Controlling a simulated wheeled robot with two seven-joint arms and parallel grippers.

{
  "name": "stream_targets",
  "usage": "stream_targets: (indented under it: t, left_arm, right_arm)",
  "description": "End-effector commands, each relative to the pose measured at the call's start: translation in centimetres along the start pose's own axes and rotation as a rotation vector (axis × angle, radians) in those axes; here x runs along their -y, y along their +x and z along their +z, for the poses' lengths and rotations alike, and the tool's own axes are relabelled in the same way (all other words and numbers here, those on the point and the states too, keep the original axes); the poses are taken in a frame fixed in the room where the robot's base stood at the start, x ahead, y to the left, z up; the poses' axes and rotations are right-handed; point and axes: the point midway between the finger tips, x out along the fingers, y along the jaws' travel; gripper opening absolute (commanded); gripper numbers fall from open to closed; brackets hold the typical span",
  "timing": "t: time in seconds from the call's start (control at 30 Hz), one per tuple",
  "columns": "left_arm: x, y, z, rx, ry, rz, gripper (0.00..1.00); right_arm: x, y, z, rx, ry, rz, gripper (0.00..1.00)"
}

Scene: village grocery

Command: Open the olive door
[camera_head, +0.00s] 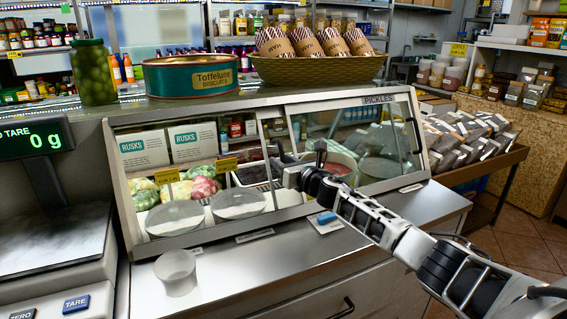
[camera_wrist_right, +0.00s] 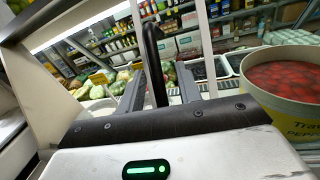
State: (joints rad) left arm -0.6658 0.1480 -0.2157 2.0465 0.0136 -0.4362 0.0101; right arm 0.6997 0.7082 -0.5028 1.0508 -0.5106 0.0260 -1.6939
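The counter display case has two glass doors. The right door (camera_head: 350,130) is labelled PICKLES and has a black handle (camera_head: 413,136) at its right edge. I can read no OLIVE label on the left door (camera_head: 262,135). My right gripper (camera_head: 284,172) is at the right edge of this left door, in front of the glass. In the right wrist view, a black upright handle (camera_wrist_right: 152,60) stands between the two fingers of my right gripper (camera_wrist_right: 162,90). A gap shows beside the handle, so the fingers look open around it. My left gripper is out of view.
Inside the case are food tubs, RUSKS boxes (camera_head: 143,150) and a tub of red peppers (camera_wrist_right: 285,80). A green tin (camera_head: 190,76), olive jar (camera_head: 92,72) and basket (camera_head: 318,69) stand on top. A scale (camera_head: 55,240) and small cup (camera_head: 178,272) are at left.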

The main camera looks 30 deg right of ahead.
Motion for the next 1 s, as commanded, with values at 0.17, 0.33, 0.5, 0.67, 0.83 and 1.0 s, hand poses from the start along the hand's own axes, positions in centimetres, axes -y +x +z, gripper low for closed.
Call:
stream_targets:
  t: [0.17, 0.33, 0.5, 0.67, 0.83, 1.0]
  left_arm:
    - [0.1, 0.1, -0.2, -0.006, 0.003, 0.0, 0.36]
    - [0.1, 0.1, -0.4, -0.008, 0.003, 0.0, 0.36]
    - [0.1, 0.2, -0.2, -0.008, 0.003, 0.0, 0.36]
    - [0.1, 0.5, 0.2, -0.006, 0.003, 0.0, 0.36]
    - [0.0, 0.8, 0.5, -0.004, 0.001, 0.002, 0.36]
    - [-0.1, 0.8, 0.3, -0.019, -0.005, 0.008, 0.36]
  right_arm:
    - [-0.1, -0.1, 0.0, 0.001, 0.0, 0.002, 0.34]
    - [0.0, -1.2, -0.1, -0.001, -0.003, 0.002, 0.34]
    - [0.0, -4.0, -0.3, -0.003, -0.005, 0.003, 0.34]
    - [0.0, -7.3, -0.4, -0.004, -0.005, 0.003, 0.34]
    - [0.0, -10.6, -0.4, -0.004, -0.005, 0.002, 0.34]
    - [0.0, -13.3, -0.4, -0.005, -0.003, 0.002, 0.34]
